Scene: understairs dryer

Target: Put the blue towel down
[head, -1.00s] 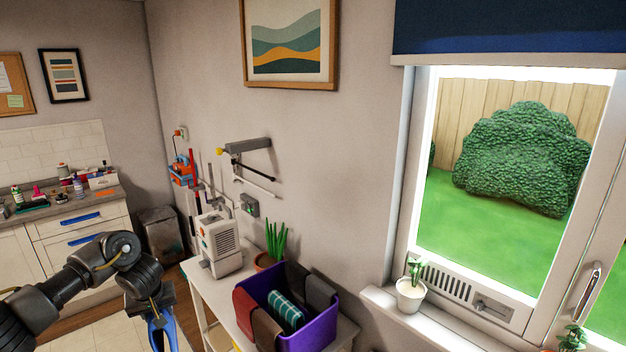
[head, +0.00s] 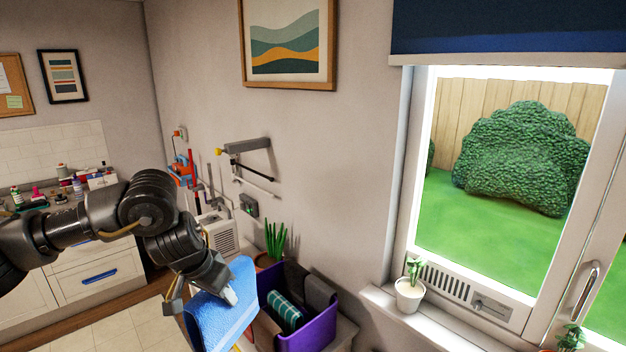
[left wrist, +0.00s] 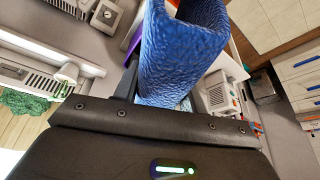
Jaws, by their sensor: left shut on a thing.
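The blue towel (head: 222,312) hangs from my left gripper (head: 226,291) in the head view, folded, with a pale stripe near its lower edge. The gripper is shut on it. The towel hangs in front of the left side of a purple bin (head: 318,328) and hides part of it; I cannot tell whether they touch. In the left wrist view the towel (left wrist: 185,50) fills the middle, curled and close to the camera, and the fingertips are mostly hidden. My right gripper is in neither view.
The purple bin holds a rolled teal striped towel (head: 285,310) and grey and brown cloths. A potted plant (head: 275,242) and a white machine (head: 222,236) stand behind it. A window sill (head: 425,325) with a potted plant (head: 410,285) is to the right.

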